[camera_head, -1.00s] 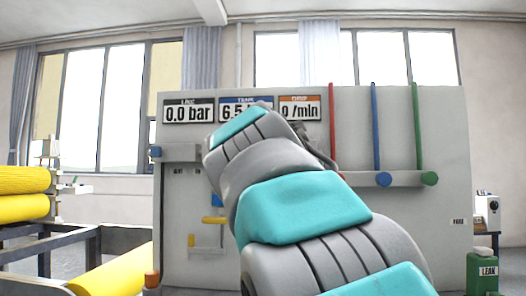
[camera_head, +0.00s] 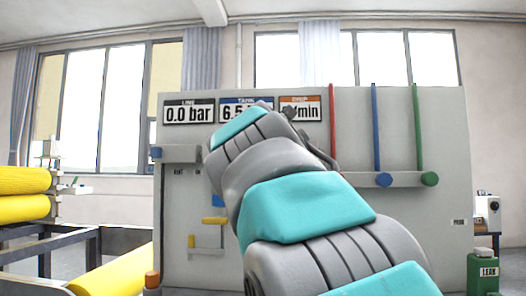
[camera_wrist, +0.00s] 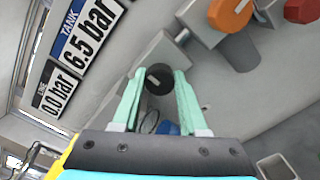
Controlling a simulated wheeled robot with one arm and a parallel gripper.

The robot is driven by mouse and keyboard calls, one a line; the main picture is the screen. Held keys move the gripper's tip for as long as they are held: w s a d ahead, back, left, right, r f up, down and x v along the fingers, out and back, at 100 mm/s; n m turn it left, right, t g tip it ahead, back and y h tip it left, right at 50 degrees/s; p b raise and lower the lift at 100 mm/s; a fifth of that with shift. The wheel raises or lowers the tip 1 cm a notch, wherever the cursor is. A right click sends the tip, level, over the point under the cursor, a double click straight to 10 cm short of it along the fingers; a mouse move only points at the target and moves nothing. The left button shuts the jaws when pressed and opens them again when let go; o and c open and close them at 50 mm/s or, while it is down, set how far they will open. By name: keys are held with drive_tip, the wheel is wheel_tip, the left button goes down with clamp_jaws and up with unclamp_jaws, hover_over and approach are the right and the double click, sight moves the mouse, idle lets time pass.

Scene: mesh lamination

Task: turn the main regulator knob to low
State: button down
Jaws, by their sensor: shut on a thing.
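A round black knob (camera_wrist: 159,79) sits on the grey panel in the wrist view, with a small pale mark on its face. I take it to be the main regulator knob, though no label on it can be read. My gripper (camera_wrist: 159,74) has its two green fingers on either side of this knob and is shut on it. In the head view my own arm hides the gripper and the knob. The LINE display (camera_head: 189,112) reads 0.0 bar. The TANK display (camera_wrist: 88,27) reads 6.5 bar in the wrist view.
An orange knob (camera_wrist: 230,14) and a red knob (camera_wrist: 302,9) are at the wrist view's upper right. Red, blue (camera_head: 376,130) and green upright rods stand on the panel (camera_head: 440,230). Yellow rolls (camera_head: 22,181) lie at the left. A green LEAK can (camera_head: 482,274) stands at the right.

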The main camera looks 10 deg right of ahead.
drive_tip(key=shift+f, duration=0.1)
drive_tip(key=shift+c, duration=2.2)
unclamp_jaws()
drive_tip(key=v, duration=0.7)
drive_tip(key=shift+s+a+b, duration=0.2)
drive_tip(key=shift+s+b, duration=0.15)
